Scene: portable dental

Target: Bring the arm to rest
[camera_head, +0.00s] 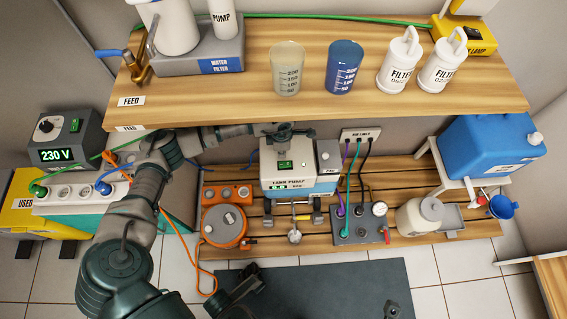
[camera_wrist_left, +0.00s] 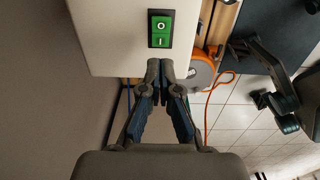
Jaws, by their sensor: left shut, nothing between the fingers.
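My left arm comes in from the lower left, bends at the elbow and reaches right below the shelf. Its gripper (camera_head: 285,138) is at the back of the tank pump (camera_head: 287,181), close to the green switch on its top. In the left wrist view the left gripper (camera_wrist_left: 160,66) is shut and empty. Its fingertips are at the edge of the pale pump housing (camera_wrist_left: 125,35), just below the green switch (camera_wrist_left: 160,28); I cannot tell whether they touch it. A dark jointed part (camera_head: 237,290), perhaps my right gripper, shows at the bottom; its finger state is unclear.
The wooden shelf (camera_head: 230,108) with beakers and filters overhangs the arm. An orange reel (camera_head: 225,226), a hose manifold (camera_head: 357,228) and a blue tank (camera_head: 490,148) stand around the pump. A 230 V unit (camera_head: 68,140) is at left. Tiled floor lies in front.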

